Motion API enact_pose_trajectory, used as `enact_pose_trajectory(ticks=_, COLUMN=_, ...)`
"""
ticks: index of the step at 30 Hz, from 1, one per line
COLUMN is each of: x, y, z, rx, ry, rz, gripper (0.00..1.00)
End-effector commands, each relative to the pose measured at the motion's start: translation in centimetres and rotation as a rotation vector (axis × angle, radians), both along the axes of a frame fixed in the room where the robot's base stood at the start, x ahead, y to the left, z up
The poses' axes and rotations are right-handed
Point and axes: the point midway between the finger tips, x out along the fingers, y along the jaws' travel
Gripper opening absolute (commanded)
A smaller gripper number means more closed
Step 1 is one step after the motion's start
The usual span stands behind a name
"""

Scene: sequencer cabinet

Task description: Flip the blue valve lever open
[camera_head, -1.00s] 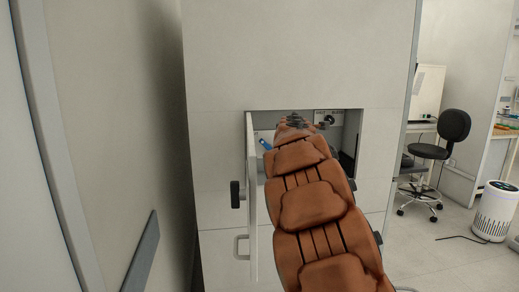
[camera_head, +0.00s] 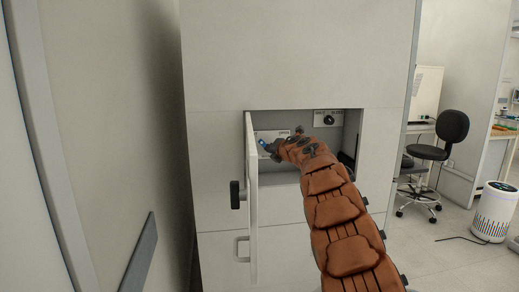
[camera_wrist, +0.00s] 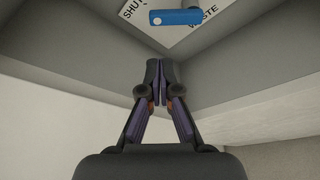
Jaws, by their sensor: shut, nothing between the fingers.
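The blue valve lever (camera_head: 264,145) is inside the open cabinet recess, at its left side in the head view. It also shows at the top of the wrist view (camera_wrist: 175,17), lying roughly level across a white label plate (camera_wrist: 205,20) with partly readable text, "SHU" and "WASTE". My gripper (camera_wrist: 163,66) is shut and empty, its fingertips together below the lever in the wrist view, apart from it in the picture. In the head view my gripper (camera_head: 276,149) is in the recess, just right of the lever. Whether it touches the lever cannot be told.
The cabinet door (camera_head: 252,200) stands open at the left of the recess, with a dark knob (camera_head: 235,194) on it. A black knob (camera_head: 329,120) on a plate sits on the recess's back wall at right. A stool (camera_head: 440,150) and a white cylinder unit (camera_head: 494,212) stand far right.

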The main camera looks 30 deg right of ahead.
Motion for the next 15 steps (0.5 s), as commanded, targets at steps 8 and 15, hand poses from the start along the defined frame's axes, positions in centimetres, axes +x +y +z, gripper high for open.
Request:
enact_pose_trajectory(ticks=8, x=0.02, y=0.03, z=0.09, rx=0.0, ry=-0.001, rz=-0.001, gripper=0.0)
enact_pose_trajectory(ticks=15, x=0.85, y=0.05, z=0.14, rx=0.001, ry=-0.002, rz=0.0, gripper=0.0)
